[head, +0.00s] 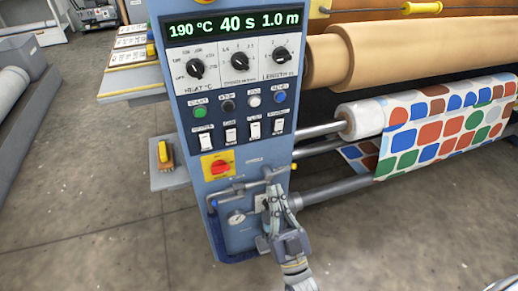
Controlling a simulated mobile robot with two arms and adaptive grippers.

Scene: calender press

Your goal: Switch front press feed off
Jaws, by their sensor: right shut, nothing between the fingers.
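The press's blue control column (235,155) stands upright in the middle of the head view. Low on it is a pipe fitting with a grey lever (252,183) and a round gauge (236,218). Above these is a red rotary switch on a yellow plate (219,167). Which part is the front press feed I cannot tell, as the small labels are unreadable. My right gripper (274,197) is shut and empty, in front of the column's lower right, overlapping the fitting's right end. Whether it touches is unclear. My left gripper is not in view.
The panel display (232,25) reads 190 °C, 40 s, 1.0 m, above dials, coloured buttons and white rocker switches (230,134). Rollers with brown paper (390,50) and patterned fabric (440,125) extend right. A yellow-topped pedal (164,154) is left. Concrete floor is clear in front.

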